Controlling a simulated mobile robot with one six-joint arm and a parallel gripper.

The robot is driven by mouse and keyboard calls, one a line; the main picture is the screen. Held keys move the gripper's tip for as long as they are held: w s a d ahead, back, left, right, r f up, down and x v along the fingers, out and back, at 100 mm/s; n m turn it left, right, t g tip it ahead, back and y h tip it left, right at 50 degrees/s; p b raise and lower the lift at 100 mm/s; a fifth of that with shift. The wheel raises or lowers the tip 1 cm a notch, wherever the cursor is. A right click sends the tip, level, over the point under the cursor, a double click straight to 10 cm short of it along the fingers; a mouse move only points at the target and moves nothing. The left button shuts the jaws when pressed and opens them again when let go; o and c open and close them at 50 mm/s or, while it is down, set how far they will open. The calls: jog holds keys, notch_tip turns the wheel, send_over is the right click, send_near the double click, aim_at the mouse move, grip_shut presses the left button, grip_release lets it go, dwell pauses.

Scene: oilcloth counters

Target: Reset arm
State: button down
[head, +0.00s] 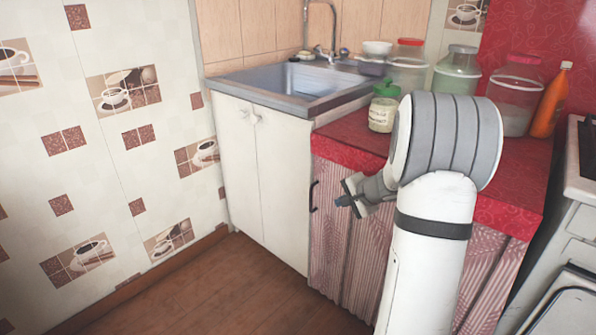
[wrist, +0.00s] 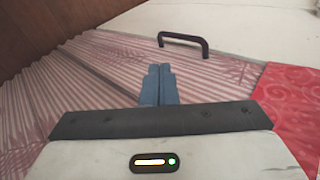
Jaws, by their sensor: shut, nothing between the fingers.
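My gripper (head: 346,199) is in front of the curtained counter front, near its black handle (head: 314,196). The wrist view shows its two blue-grey fingers (wrist: 158,85) side by side and touching, with nothing between them. The handle also shows in the wrist view (wrist: 184,41), beyond the fingertips and apart from them. My white and grey arm is bent in front of the counter and hides part of its front and top.
A red oilcloth counter (head: 350,135) holds a green-lidded jar (head: 382,112), several larger jars and an orange bottle (head: 550,103). A metal sink (head: 290,82) is at the left above white cabinet doors (head: 240,165). A white stove (head: 580,190) stands at the right. The brown floor (head: 225,290) at the lower left is clear.

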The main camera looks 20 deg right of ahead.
jog(key=s+a+r+n+g+p, duration=0.1)
jog(key=s+a+r+n+p, duration=0.1)
jog(key=s+a+r+p, duration=0.35)
jog(key=s+a+r+n+g+y+p, duration=0.1)
jog(key=s+a+r+n+g+p, duration=0.15)
jog(key=a+r+p, duration=0.5)
jog(key=s+a+r+n+p, duration=0.3)
jog(key=s+r+p, duration=0.1)
jog(key=r, duration=0.5)
jog(key=s+a+r+n+g+h+p, duration=0.2)
jog(key=s+r+n+p, duration=0.4)
jog(key=s+r+p, duration=1)
jog(key=shift+s+a+r+n+g+h, duration=0.35)
jog(key=shift+s+a+r+h, duration=0.4)
jog(key=shift+s+a+h, duration=0.2)
